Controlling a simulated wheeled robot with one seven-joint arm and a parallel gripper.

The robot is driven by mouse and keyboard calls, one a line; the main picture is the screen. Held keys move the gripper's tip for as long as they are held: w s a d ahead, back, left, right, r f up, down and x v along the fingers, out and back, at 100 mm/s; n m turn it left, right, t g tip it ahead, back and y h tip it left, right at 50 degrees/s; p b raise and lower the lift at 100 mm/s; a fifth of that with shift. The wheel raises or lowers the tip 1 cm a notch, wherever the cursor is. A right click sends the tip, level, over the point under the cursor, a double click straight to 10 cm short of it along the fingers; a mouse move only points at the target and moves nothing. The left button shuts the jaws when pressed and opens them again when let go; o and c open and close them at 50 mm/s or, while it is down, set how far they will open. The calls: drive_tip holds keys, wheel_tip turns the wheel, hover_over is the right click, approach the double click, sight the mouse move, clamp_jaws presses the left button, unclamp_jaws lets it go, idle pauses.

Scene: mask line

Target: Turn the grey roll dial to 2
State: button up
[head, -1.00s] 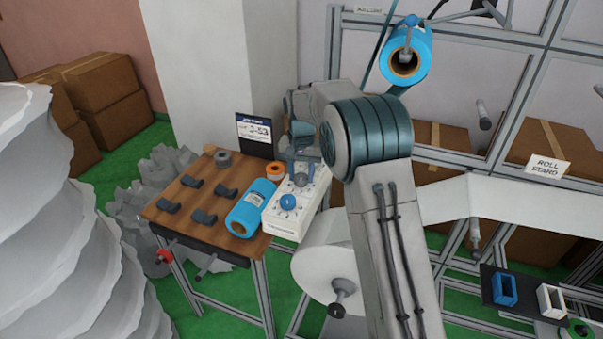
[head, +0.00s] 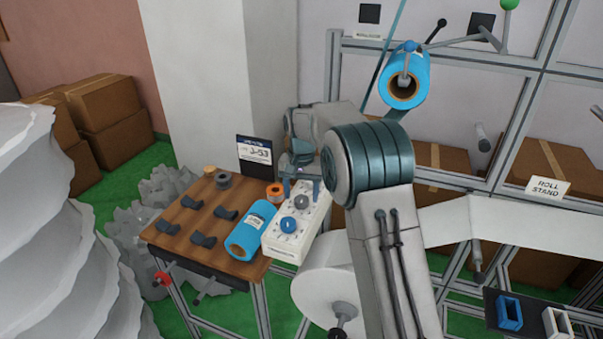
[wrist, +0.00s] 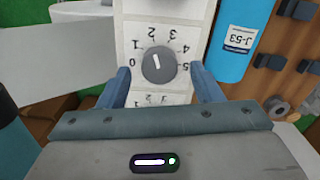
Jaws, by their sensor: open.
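The grey dial (wrist: 159,65) sits on a white panel (wrist: 128,12) with printed numbers 0 to 5 around it. Its white mark points up and slightly left in the wrist view, roughly at the 2. My gripper (wrist: 160,72) is open, with one blue finger on each side of the dial and a gap on both sides. In the head view my gripper (head: 301,182) is just above and behind the grey dial (head: 302,202). A blue dial (head: 288,224) is nearer on the same white box (head: 285,247).
A blue film roll (head: 250,230) lies right beside the box on the wooden table (head: 185,232). An orange tape roll (head: 274,190), several dark clips and a J-53 sign (head: 255,152) are also there. A white roll (head: 325,283) hangs by the table's right side.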

sight(303, 200)
wheel_tip(303, 200, up, 13)
drive_tip(key=shift+f+b, duration=0.2)
drive_tip(key=shift+b, duration=0.15)
drive_tip(key=s+d+r+t, duration=0.1)
drive_tip(key=s+d+r, duration=0.4)
drive_tip(key=s, duration=0.4)
drive_tip(key=s+d+f, duration=0.2)
drive_tip(key=s+f, duration=0.1)
drive_tip(key=s, duration=0.5)
drive_tip(key=s+d+f+n+t, duration=0.1)
drive_tip(key=s+d+f, duration=0.2)
drive_tip(key=s, duration=0.6)
drive_tip(key=s+d+f+n+t, duration=0.1)
drive_tip(key=s+d+f, duration=0.2)
drive_tip(key=s, duration=0.6)
drive_tip(key=shift+d+f, duration=0.25)
drive_tip(key=shift+f, duration=0.35)
